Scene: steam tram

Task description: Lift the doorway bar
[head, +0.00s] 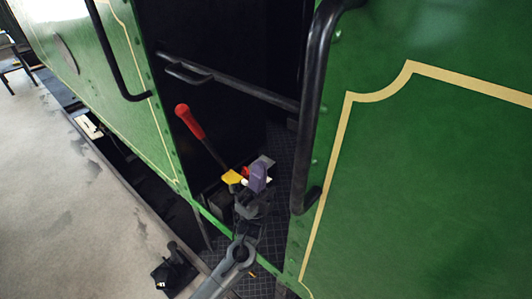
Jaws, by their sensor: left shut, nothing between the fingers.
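The doorway bar (245,86) is a dark rail. It slopes across the dark doorway of the green tram, from the left door edge down to the right one. A short loop handle (188,74) sits near its left end. My left gripper (254,180) is in the lower part of the doorway, below the bar and apart from it. It is shut and empty. My right gripper is not in view.
A red-handled lever (190,121) leans inside the doorway, left of my gripper. Black grab rails stand at the left (116,55) and right (314,100) door edges. Green panels (430,170) flank the opening. The grey platform (60,200) at left is mostly clear.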

